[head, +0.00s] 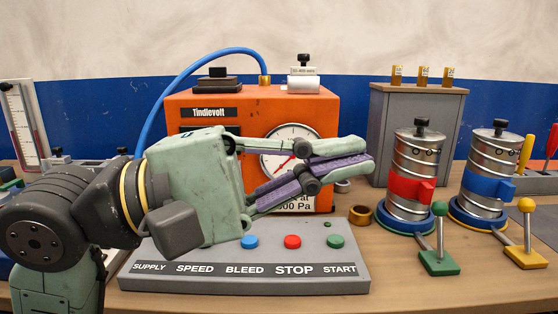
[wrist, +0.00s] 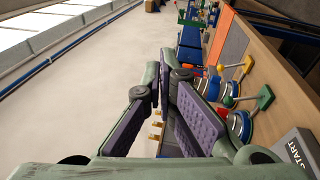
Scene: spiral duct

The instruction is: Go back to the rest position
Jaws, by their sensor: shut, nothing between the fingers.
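My gripper (head: 368,154) is pale green with purple finger pads. In the head view it points right, in front of the orange Tindlevolt box (head: 190,105) and above the grey button panel (head: 140,282). Its fingers are shut and empty. The wrist view shows the gripper (wrist: 163,92) from behind, with a panel corner marked START (wrist: 297,148) at the lower right.
Right of the panel stand a red-banded canister (head: 409,187) and a blue-banded canister (head: 488,188), with a green-knobbed lever (head: 439,235) and a yellow-knobbed lever (head: 526,235) in front. A grey cabinet (head: 400,110) stands behind. A blue hose (head: 180,85) arches over the box's left side.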

